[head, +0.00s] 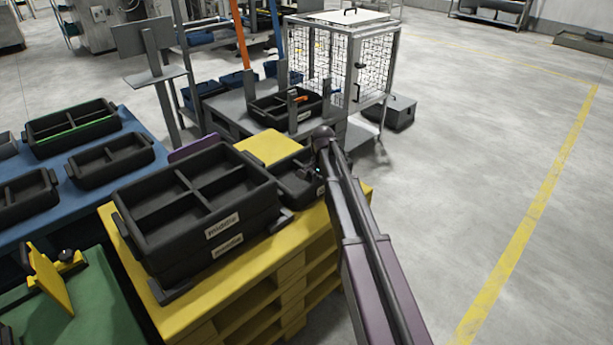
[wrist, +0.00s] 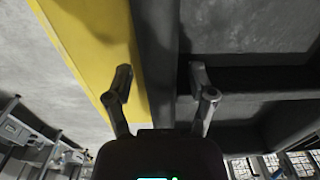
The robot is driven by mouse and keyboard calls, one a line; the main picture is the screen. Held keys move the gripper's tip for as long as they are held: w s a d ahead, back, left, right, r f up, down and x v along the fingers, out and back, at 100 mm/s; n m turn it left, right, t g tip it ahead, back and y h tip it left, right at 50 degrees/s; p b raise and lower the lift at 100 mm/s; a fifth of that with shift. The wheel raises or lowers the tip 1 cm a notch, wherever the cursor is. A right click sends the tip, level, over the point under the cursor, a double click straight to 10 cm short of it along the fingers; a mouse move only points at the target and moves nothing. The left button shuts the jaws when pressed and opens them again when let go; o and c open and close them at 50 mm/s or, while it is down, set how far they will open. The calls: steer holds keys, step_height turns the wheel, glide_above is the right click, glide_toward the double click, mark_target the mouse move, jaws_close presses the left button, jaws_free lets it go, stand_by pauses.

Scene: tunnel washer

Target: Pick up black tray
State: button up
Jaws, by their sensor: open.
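A low black tray (head: 290,187) lies on the yellow pallet (head: 262,292), partly hidden by my arm. Beside it is a stack of black divided trays (head: 195,200) with pale labels. My gripper (head: 314,174) is over the low tray's right side. In the wrist view my gripper (wrist: 160,74) is open and empty. A black tray wall (wrist: 156,45) runs between its two fingers, with the divided interior to the right and yellow to the left. I cannot tell how far the fingertips are from the wall.
A wire cage (head: 340,65) and a grey bench with another black tray (head: 285,112) stand behind. A blue table (head: 75,190) with several black trays is at left, a green surface (head: 75,310) at front left. The floor at right is clear.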

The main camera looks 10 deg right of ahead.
jaws_close()
stand_by(0.3)
steer(key=shift+r, duration=0.15)
steer(key=shift+w+d+r+p, duration=0.15)
steer(key=shift+r+p, duration=0.25)
steer(key=shift+p, duration=0.2)
step_height(320, 180, up, 6)
steer(key=p, duration=0.6)
steer(key=shift+r, duration=0.1)
steer(key=w+d, duration=1.1)
steer(key=d, duration=0.5)
steer(key=shift+w, duration=0.25)
steer(key=shift+a, duration=0.1)
